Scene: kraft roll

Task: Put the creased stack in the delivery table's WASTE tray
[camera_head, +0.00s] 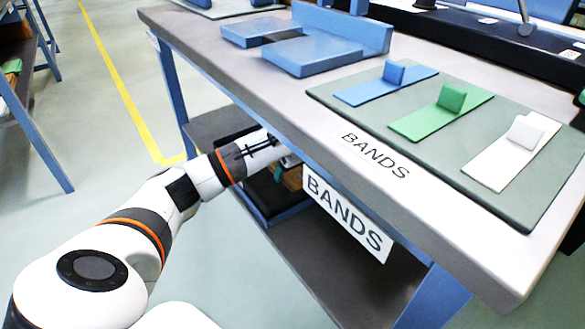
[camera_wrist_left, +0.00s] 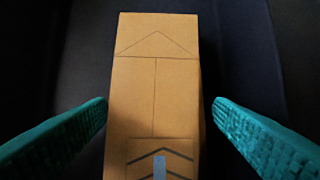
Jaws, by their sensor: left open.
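A brown kraft stack (camera_wrist_left: 155,90) fills the middle of the left wrist view, lying in a dark space. Its top carries thin dark lines, a peak shape and chevrons near the bottom; I cannot tell whether these are creases or print. My left gripper (camera_wrist_left: 160,108) is open, with one teal finger on each side of the stack and a gap at each side. A brown piece (camera_head: 292,179) shows there on the lower level. No WASTE tray and no right gripper are in view.
The grey table (camera_head: 290,85) overhangs my left arm, with a BANDS sign (camera_head: 345,215) on its front edge. On top are a green mat (camera_head: 455,175) with blue, green and white banded pieces and a blue fixture (camera_head: 330,50). A lower shelf (camera_head: 345,280) lies beneath. Open floor is at left.

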